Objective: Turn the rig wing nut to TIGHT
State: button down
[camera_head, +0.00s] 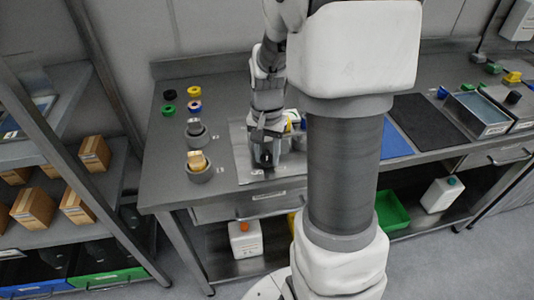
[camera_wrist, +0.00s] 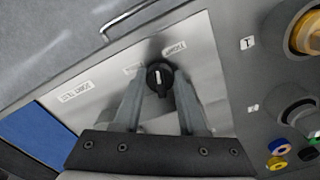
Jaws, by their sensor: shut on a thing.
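The rig wing nut is a round black knob with a white line (camera_wrist: 159,77), in the upper middle of the wrist view. It sits on a bare metal plate (camera_wrist: 205,75). My gripper (camera_wrist: 159,92) is shut on the knob, with one finger on each side. The white line runs roughly up and down in the picture. Two small labels, one upper right (camera_wrist: 174,48) and one left (camera_wrist: 133,68) of the knob, are too blurred and tilted to read surely. In the head view my gripper (camera_head: 264,150) is down at the plate and largely hides the knob.
Left of the plate stand round holders (camera_head: 199,172) with parts in them, and several coloured rings (camera_head: 194,106). A blue mat (camera_head: 395,140) and a dark mat (camera_head: 428,125) lie to the right. A drawer handle (camera_wrist: 128,18) juts out near the bench edge.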

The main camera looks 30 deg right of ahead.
aim_at(267, 158)
jog(key=c, duration=0.8)
grip_release()
jog(key=shift+o, duration=0.2)
jog(key=shift+r, duration=0.1)
notch_tip(267, 158, up, 17)
jog(key=p, duration=0.4)
jog(key=shift+r, duration=0.2)
jog(key=shift+o, duration=0.4)
